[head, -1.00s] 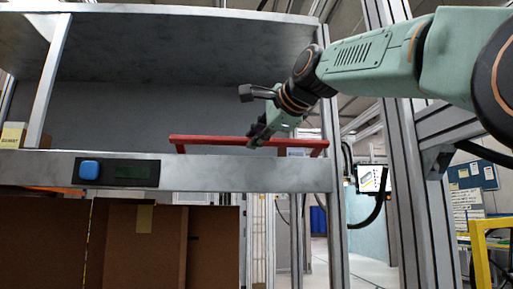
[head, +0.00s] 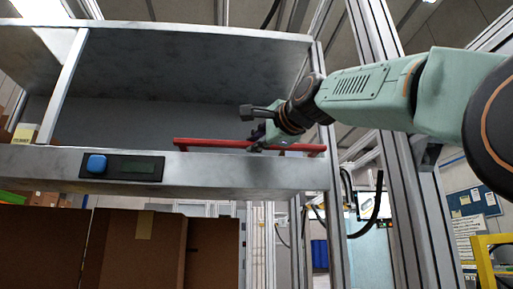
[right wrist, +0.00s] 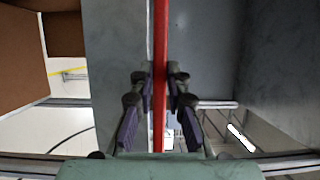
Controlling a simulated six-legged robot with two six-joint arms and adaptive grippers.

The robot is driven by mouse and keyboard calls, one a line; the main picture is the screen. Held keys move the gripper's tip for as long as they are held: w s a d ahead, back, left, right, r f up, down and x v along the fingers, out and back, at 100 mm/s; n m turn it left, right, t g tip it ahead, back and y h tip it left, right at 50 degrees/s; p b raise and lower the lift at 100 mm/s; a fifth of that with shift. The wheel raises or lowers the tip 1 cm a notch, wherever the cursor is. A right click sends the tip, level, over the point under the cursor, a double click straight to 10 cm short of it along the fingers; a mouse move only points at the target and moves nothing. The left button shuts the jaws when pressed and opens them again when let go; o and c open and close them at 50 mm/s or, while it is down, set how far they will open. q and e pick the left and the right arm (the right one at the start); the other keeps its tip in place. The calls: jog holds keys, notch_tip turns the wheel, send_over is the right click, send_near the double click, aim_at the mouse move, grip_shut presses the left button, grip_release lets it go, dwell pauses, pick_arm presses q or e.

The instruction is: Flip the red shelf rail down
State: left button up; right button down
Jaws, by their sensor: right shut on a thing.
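The red shelf rail (head: 208,143) runs along the front edge of the grey shelf, just above the front beam (head: 245,173) in the head view. My right gripper (head: 258,142) is shut on the rail, right of its middle. In the right wrist view, the red rail (right wrist: 160,38) passes between the two dark fingers of my right gripper (right wrist: 160,82). The fingers cover part of the rail in the head view. My left gripper is not in view.
A blue button (head: 97,163) sits on a dark panel on the beam. Brown cardboard boxes (head: 135,246) stand below the shelf. A metal post (head: 332,205) rises at the shelf's right end, near my right arm. The shelf interior right of the divider looks empty.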

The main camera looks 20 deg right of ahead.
jog(key=shift+f, duration=0.2)
dwell(0.5)
jog(key=c, duration=1.3)
grip_release()
jog(key=shift+w, duration=0.2)
jog(key=shift+s, duration=0.1)
jog(key=shift+r, duration=0.1)
